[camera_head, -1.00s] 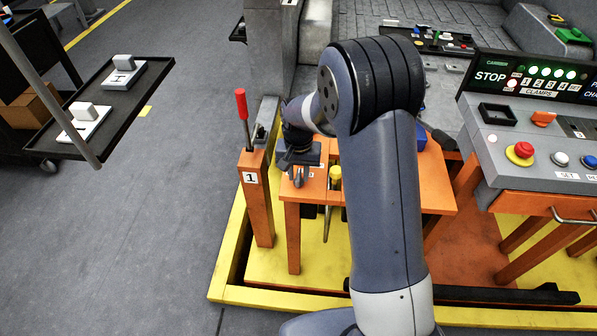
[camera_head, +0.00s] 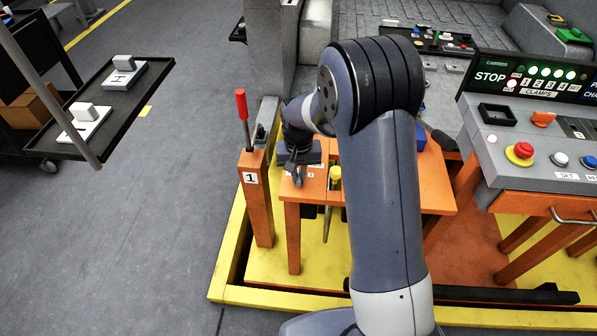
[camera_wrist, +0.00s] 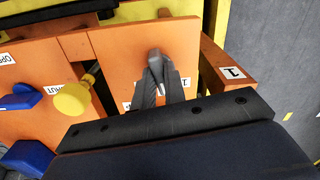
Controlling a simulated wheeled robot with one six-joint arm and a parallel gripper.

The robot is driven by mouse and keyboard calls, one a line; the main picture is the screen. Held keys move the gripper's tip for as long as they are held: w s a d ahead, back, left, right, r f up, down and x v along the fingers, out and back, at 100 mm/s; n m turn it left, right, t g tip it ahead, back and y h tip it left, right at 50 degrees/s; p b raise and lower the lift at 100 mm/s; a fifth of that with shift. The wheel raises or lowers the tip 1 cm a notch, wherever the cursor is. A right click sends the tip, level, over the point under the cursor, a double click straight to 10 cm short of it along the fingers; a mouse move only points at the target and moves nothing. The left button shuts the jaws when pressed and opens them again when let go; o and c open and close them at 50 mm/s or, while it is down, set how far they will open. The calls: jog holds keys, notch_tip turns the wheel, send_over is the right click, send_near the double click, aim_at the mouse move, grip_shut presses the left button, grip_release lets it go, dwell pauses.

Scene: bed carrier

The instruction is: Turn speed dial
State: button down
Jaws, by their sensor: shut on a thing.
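My gripper (camera_head: 300,178) is over the left part of the orange table (camera_head: 425,185). In the wrist view its two dark fingers (camera_wrist: 158,78) are closed together on a small grey piece, which I take to be the speed dial (camera_wrist: 154,54). The fingers hide most of the dial, so its pointing direction cannot be read. White labels lie beside it on the orange top, partly covered by the fingers.
A yellow-knobbed lever (camera_head: 335,173) stands close to my gripper, and also shows in the wrist view (camera_wrist: 72,99). A red-handled lever (camera_head: 241,104) rises from the post marked 1 at left. A blue block (camera_wrist: 32,158) and the console (camera_head: 540,150) are also near.

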aim_at(298, 175)
jog(key=n, duration=0.6)
jog(key=shift+n, duration=0.4)
dwell(0.4)
jog(key=c, duration=1.5)
grip_release()
jog(key=shift+o, duration=0.2)
notch_tip(298, 175, up, 11)
jog(key=p, duration=0.1)
jog(key=shift+f, duration=0.15)
notch_tip(298, 175, down, 11)
jog(key=shift+r+b, duration=0.1)
jog(key=shift+b, duration=0.25)
